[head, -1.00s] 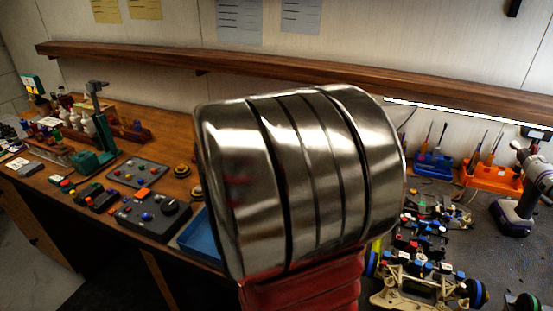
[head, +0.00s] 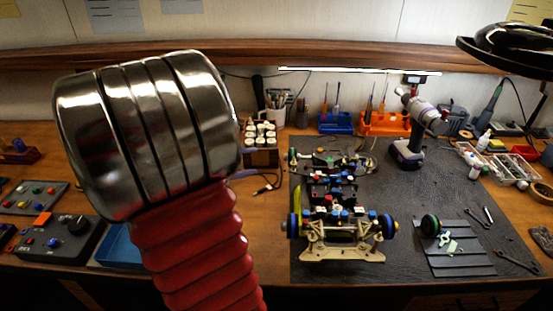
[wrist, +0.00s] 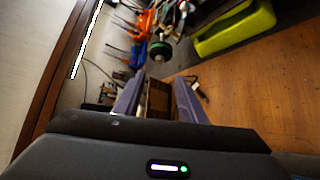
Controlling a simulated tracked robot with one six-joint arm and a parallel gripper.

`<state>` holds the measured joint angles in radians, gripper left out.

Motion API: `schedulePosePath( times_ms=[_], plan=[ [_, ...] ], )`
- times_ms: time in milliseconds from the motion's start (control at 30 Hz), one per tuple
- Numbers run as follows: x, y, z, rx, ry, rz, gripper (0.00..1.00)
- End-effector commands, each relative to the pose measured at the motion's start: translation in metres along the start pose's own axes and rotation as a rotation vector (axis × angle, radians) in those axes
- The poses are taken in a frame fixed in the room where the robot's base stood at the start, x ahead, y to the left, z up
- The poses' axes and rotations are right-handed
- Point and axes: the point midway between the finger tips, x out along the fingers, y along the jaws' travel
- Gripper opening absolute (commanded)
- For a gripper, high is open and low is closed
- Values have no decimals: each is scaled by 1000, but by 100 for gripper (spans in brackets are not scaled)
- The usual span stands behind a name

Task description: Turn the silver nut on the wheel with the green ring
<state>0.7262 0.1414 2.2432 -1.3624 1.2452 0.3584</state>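A dark round thing with a green ring, likely this wheel, also shows in the wrist view (wrist: 160,50). I cannot make out the silver nut at this size. My gripper (wrist: 157,97) shows in the wrist view with its two fingers apart and nothing visibly held. It is well short of the wheel.
The partly built car (head: 340,245), with blue-ringed wheels, stands on the black mat (head: 400,275). Behind are a drill (head: 410,148), an orange tool holder (head: 385,124) and a paint rack (head: 258,157). A lamp overhangs the upper right.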

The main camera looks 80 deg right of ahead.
Motion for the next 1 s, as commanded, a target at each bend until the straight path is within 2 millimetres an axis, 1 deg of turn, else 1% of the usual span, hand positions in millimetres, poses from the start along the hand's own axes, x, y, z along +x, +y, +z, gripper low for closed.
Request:
schedulePosePath(
  times_ms=[100, 700, 833, 1000],
  plan=[
    [17, -1, 1, -1, -4, -2, 37],
    [97, -1, 1, -1, -3, -2, 37],
    [108, 0, 0, -1, -2, -1, 37],
    [112, 0, 0, 1, -1, -1, 37]
  ],
)
